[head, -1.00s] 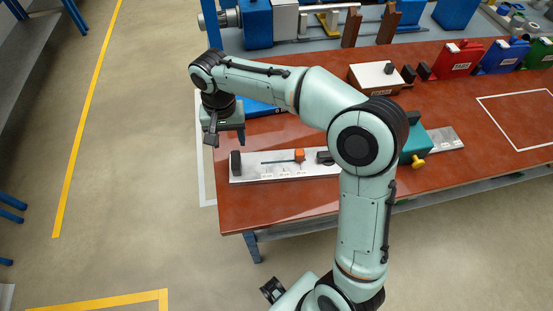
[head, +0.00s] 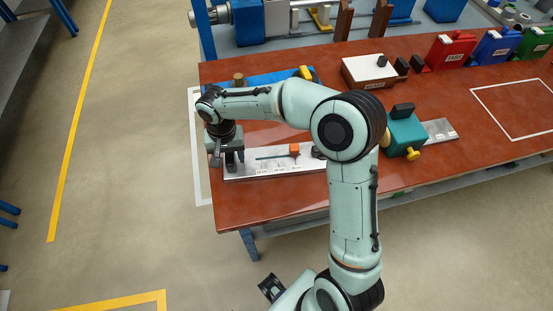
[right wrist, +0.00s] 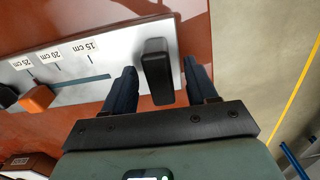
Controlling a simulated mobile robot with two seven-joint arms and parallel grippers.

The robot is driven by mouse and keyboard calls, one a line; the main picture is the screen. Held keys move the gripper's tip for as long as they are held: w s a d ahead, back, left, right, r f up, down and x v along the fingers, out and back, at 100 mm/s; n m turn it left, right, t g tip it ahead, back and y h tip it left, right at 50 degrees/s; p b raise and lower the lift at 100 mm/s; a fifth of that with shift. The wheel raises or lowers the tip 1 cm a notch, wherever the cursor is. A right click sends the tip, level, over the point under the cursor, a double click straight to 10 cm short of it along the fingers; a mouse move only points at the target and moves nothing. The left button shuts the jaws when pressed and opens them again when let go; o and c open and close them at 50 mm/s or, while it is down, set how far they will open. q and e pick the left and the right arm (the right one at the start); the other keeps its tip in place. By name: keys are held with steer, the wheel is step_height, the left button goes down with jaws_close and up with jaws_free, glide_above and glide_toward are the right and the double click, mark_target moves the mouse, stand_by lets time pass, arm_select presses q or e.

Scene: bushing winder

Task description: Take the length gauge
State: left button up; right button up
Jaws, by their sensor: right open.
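The length gauge (head: 308,165) is a long pale metal plate on the red-brown table, with cm labels, a dark rod and an orange slider (head: 294,150). It also shows in the right wrist view (right wrist: 115,48), with a black end block (right wrist: 155,70) near its end. My right gripper (head: 229,163) is at the gauge's left end in the head view. In the right wrist view the right gripper (right wrist: 160,68) is open, with one finger on each side of the black block. Whether the fingers touch it I cannot tell.
A teal block with yellow knobs (head: 405,135) stands over the gauge's right part. Behind lie a blue tray (head: 265,78), a white-topped box (head: 369,71) and red (head: 450,49), blue and green bins. A white outlined area (head: 520,105) at the right is empty.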

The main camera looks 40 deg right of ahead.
jaws_close()
steer(key=shift+r, duration=0.15)
